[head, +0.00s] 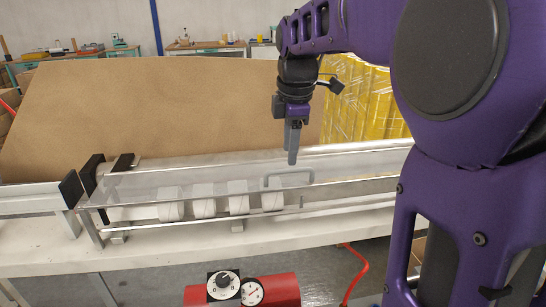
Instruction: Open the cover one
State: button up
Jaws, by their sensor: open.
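The clear cover (140,186) lies over the long metal machine bed, closed down over several white rolls (204,201). A grey U-shaped handle (288,179) stands on the cover toward its right part. My gripper (292,158) points downward just above and behind the handle in the picture, with its grey fingers apart from it as far as I can see. The gripper is open and holds nothing. The fingers overlap each other in this view, so the gap between them is hard to see.
Black end brackets (91,175) stand at the left of the machine. A brown board (160,110) rises behind it. Yellow wrapped goods (365,105) are at the back right. A red unit with a dial (224,284) and a gauge (252,292) sits in front, below.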

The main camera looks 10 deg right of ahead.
aim_at(288, 172)
jog(key=shift+w+f+b, duration=0.15)
jog(key=shift+w+f, duration=0.1)
jog(key=shift+f, duration=0.9)
jog(key=shift+w+f+b, duration=0.15)
jog(key=shift+w+f, duration=0.05)
jog(key=shift+f, duration=0.95)
grip_shut()
